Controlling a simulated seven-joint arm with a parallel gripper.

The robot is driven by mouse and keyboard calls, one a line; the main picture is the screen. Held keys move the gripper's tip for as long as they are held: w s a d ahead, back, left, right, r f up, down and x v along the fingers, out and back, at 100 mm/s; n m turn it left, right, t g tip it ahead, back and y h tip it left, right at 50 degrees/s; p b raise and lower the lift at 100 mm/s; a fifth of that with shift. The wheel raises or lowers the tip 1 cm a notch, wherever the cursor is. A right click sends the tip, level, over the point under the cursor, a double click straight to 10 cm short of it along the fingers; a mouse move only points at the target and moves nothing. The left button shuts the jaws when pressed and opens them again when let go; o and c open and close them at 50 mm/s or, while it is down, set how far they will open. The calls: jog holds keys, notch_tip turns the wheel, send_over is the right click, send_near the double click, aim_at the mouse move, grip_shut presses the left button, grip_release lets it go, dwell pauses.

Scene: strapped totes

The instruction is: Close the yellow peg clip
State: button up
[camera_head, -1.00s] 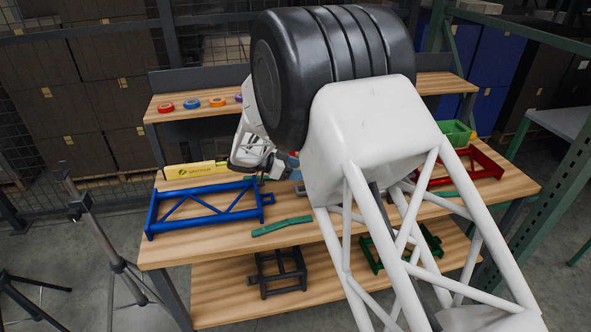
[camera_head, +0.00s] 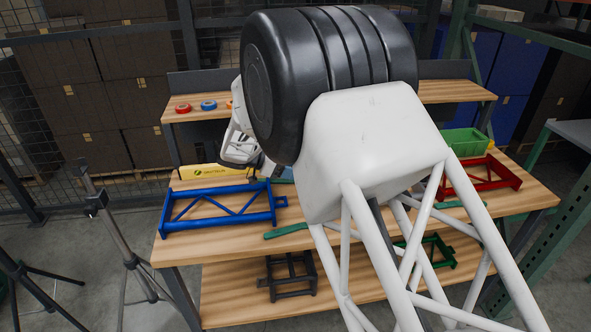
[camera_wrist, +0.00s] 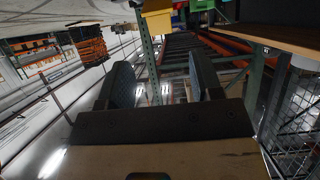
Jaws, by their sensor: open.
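I cannot make out a yellow peg clip for certain in either view. A yellow block-shaped thing (camera_wrist: 157,22) shows at the top of the wrist view, cut off by the frame edge; I cannot tell what it is. My gripper's two fingers (camera_wrist: 163,80) stand apart in the wrist view with nothing between them. In the head view my white wrist is over the back left of the workbench (camera_head: 345,228), partly hidden by my large black joint. The fingertips cannot be told apart there.
A blue frame (camera_head: 218,208) lies at the bench's left, before a long yellow item (camera_head: 205,172). A red frame (camera_head: 487,177) and green bin (camera_head: 466,141) are at the right. Tape rolls (camera_head: 208,105) sit on the upper shelf. A dark frame (camera_head: 290,275) is below. A tripod (camera_head: 115,235) stands left.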

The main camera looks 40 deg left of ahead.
dwell(0.4)
jog(key=w+d+g+y, duration=0.1)
jog(key=d+g, duration=0.1)
jog(key=w+d+g+y, duration=0.1)
jog(key=d+g, duration=0.1)
jog(key=w+d+g, duration=0.2)
jog(key=shift+w+d+r+g+y, duration=0.1)
jog(key=shift+r+g+y, duration=0.2)
jog(key=shift+r+y, duration=0.1)
jog(key=shift+w+d+r+m+g+y, duration=0.3)
jog(key=shift+w+d+g+y, duration=0.2)
jog(key=shift+g+y, duration=0.15)
jog(key=shift+w+d+f+g+y, duration=0.1)
jog(key=shift+d+g+y, duration=0.3)
jog(key=shift+g+y, duration=0.5)
jog(key=shift+w+d+g+y, duration=0.2)
jog(key=shift+g+y, duration=0.35)
jog(key=shift+y, duration=0.2)
jog(key=y, duration=0.1)
jog(key=w+r+g+y, duration=0.1)
jog(key=y, duration=0.1)
jog(key=shift+w+r, duration=0.15)
jog(key=shift+r, duration=0.1)
jog(key=shift+w+r+g+y, duration=0.3)
jog(key=shift+w+r+y, duration=0.4)
jog(key=shift+y, duration=0.3)
jog(key=shift+x, duration=3.9)
